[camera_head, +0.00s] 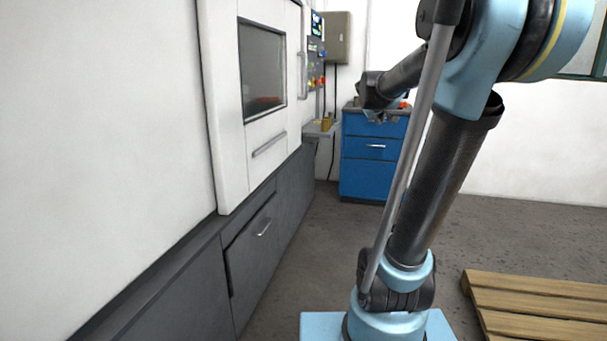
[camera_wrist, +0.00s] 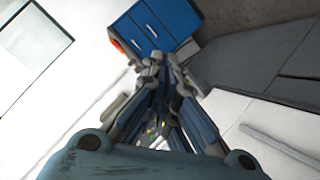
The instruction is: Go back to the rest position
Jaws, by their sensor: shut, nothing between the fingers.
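My gripper (camera_wrist: 160,62) shows in the wrist view with its two fingers drawn together at the tips and nothing between them. In the head view my arm stands at the right of centre, and its dark wrist end reaches left in front of the blue cabinet's top. The gripper is small and partly lost against the cabinet there. No butterfly valve can be made out in either view.
A white machine (camera_head: 262,70) with a dark window and grey lower doors runs along the left. A blue drawer cabinet (camera_head: 369,178) stands behind my arm; it also shows in the wrist view (camera_wrist: 165,22). A wooden pallet (camera_head: 535,300) lies at lower right. Floor between is clear.

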